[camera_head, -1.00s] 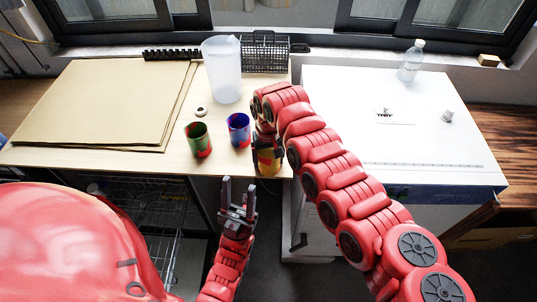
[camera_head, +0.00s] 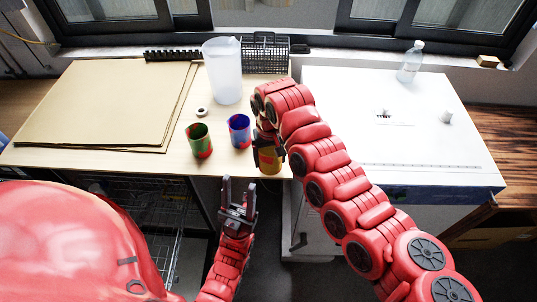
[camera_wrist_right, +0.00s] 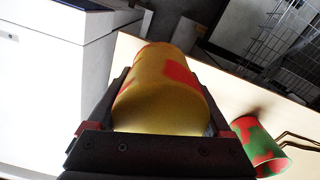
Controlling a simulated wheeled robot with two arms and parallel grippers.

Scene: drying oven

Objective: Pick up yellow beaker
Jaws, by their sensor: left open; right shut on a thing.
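The yellow beaker (camera_head: 270,161) with red patches is at the front edge of the wooden table, partly hidden by my right gripper (camera_head: 267,145). In the right wrist view the yellow beaker (camera_wrist_right: 165,90) lies between both fingers of my right gripper (camera_wrist_right: 160,120), which is shut on it. I cannot tell whether the beaker touches the tabletop. My left gripper (camera_head: 238,192) is open and empty in front of the table edge, to the lower left of the beaker.
A green-and-red beaker (camera_head: 199,141) and a blue-and-red beaker (camera_head: 239,130) stand left of the yellow one. Behind them are a clear pitcher (camera_head: 223,72) and a black wire rack (camera_head: 265,52). A white oven (camera_head: 400,120) with a bottle (camera_head: 411,60) stands at right.

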